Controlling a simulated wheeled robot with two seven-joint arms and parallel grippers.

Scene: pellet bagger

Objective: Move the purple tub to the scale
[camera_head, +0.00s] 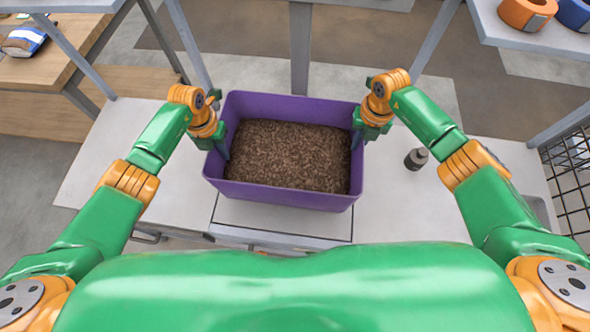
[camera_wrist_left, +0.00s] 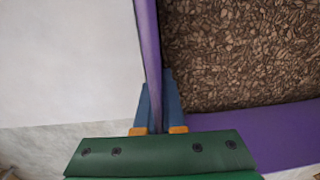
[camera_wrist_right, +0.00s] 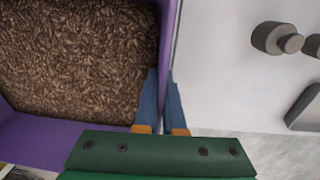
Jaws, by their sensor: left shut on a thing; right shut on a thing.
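The purple tub (camera_head: 285,195), filled with brown pellets (camera_head: 290,155), is in the middle of the head view, over the white worktop. My left gripper (camera_head: 222,150) is shut on the tub's left wall; the left wrist view shows its blue fingers (camera_wrist_left: 158,105) on both sides of that wall. My right gripper (camera_head: 357,138) is shut on the right wall; the right wrist view shows its fingers (camera_wrist_right: 160,105) astride it. The tub looks level. I cannot tell whether its bottom touches the surface. A flat panel (camera_head: 280,220) shows at the tub's front edge; I cannot tell if it is the scale.
A small dark grey knobbed object (camera_head: 416,159) stands on the worktop (camera_head: 400,205) right of the tub. A wooden table (camera_head: 45,65) with a bag is at the upper left. A shelf with tape rolls (camera_head: 527,12) is at the upper right. Black wire mesh (camera_head: 570,165) borders the right side.

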